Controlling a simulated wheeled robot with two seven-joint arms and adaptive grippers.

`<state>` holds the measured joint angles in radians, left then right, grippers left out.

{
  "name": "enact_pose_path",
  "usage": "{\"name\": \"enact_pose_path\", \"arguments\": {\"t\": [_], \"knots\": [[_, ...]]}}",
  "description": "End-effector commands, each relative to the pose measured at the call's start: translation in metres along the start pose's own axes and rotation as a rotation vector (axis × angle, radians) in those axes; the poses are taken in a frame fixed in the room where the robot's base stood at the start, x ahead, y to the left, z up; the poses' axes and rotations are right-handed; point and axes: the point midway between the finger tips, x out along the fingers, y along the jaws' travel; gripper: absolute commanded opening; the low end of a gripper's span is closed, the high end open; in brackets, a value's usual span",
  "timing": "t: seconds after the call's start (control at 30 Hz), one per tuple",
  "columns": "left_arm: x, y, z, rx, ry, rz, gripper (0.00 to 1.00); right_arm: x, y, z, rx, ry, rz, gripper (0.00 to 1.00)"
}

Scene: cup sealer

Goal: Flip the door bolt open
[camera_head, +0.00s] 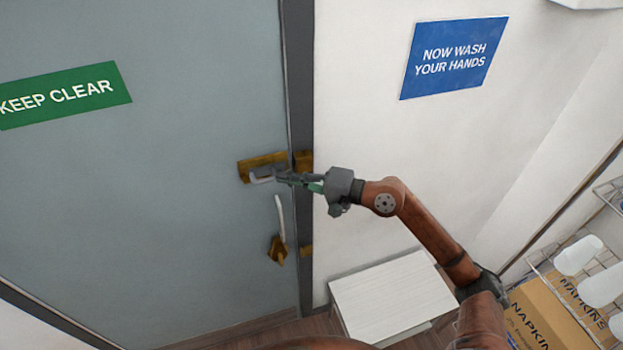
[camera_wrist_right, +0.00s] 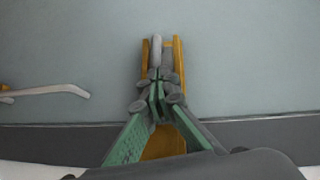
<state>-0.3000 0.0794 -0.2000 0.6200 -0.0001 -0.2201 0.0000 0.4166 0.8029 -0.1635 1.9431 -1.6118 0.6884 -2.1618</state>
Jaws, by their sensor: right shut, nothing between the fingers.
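The brass door bolt (camera_head: 255,162) with a grey bar and handle is mounted on the grey door (camera_head: 150,170), near the door's right edge. A brass keeper (camera_head: 303,160) sits on the dark frame beside it. My right gripper (camera_head: 281,177) is shut and empty, with its fingertips at the bolt's handle; I cannot tell whether they touch. In the right wrist view the gripper (camera_wrist_right: 157,85) covers much of the brass bolt plate (camera_wrist_right: 178,62), and the end of the grey bar (camera_wrist_right: 156,50) shows beyond the fingertips. My left gripper is not in view.
Below the bolt is a door handle (camera_head: 280,215) with a brass fitting; it also shows in the right wrist view (camera_wrist_right: 50,91). A white-topped cabinet (camera_head: 392,295) stands by the wall. Napkin boxes (camera_head: 545,318) and a wire rack with white containers (camera_head: 578,255) are at the right.

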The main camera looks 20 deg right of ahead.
Motion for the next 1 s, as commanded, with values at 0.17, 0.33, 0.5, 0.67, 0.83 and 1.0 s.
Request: {"name": "enact_pose_path", "arguments": {"t": [0.17,0.33,0.5,0.67,0.83,1.0], "knots": [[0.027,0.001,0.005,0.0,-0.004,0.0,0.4,-0.01,0.007,-0.011,-0.004,0.0,0.002,0.0],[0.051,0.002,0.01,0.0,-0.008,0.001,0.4,-0.023,0.008,-0.024,-0.003,-0.003,0.002,0.0],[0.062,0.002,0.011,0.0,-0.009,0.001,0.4,-0.064,0.006,-0.023,-0.001,-0.004,0.004,0.0],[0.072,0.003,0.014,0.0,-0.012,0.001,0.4,-0.095,0.005,-0.023,-0.002,-0.005,0.003,0.0],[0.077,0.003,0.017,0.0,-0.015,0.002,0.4,-0.116,0.003,-0.023,0.0,-0.006,0.001,0.0],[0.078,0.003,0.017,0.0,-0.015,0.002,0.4,-0.123,0.001,-0.023,-0.001,-0.006,0.0,0.0]]}}
